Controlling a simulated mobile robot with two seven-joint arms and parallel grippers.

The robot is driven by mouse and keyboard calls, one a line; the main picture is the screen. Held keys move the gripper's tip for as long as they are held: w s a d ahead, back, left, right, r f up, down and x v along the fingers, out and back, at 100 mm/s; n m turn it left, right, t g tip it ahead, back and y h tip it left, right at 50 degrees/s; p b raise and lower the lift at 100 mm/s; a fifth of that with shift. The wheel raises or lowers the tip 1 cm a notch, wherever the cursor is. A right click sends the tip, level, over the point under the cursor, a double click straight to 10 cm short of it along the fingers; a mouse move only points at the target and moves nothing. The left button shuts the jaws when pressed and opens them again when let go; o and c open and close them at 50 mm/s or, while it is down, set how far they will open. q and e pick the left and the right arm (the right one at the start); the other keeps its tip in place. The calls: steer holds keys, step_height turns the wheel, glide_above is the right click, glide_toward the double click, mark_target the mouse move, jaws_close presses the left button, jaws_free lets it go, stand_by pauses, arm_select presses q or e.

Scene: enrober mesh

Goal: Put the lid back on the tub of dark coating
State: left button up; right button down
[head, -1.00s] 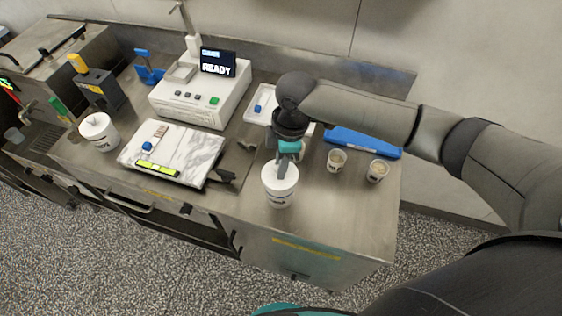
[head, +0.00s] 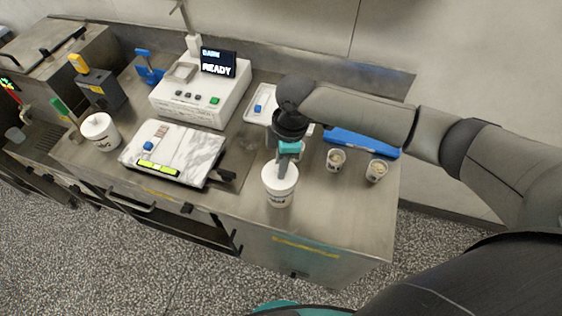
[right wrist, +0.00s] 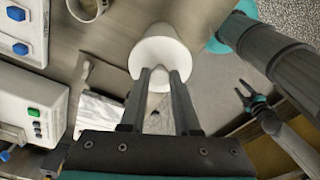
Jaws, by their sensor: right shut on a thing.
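A white tub (head: 279,194) with dark lettering stands near the front edge of the steel counter, below my right gripper (head: 282,172). Its contents are hidden. A white round lid (right wrist: 158,54) covers the tub's top, and my right gripper (right wrist: 158,78) is shut on the lid's knob. The lid looks level at the rim; I cannot tell whether it is fully seated. My left gripper (right wrist: 250,97) shows in the right wrist view, away from the tub, with its fingers apart and empty.
A marble slab (head: 195,150), a white machine reading READY (head: 205,95), two small cups (head: 336,160) (head: 376,171) and a blue bar (head: 360,142) are on the counter. The front right corner is clear.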

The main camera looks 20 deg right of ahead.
steer(key=shift+f+p, duration=0.15)
steer(key=shift+p, duration=0.95)
stand_by(1.2)
stand_by(0.4)
steer(key=shift+c, duration=0.4)
jaws_free()
step_height(320, 180, up, 3)
steer(key=p, duration=0.3)
steer(key=shift+f, duration=0.2)
steer(key=shift+r, duration=2.2)
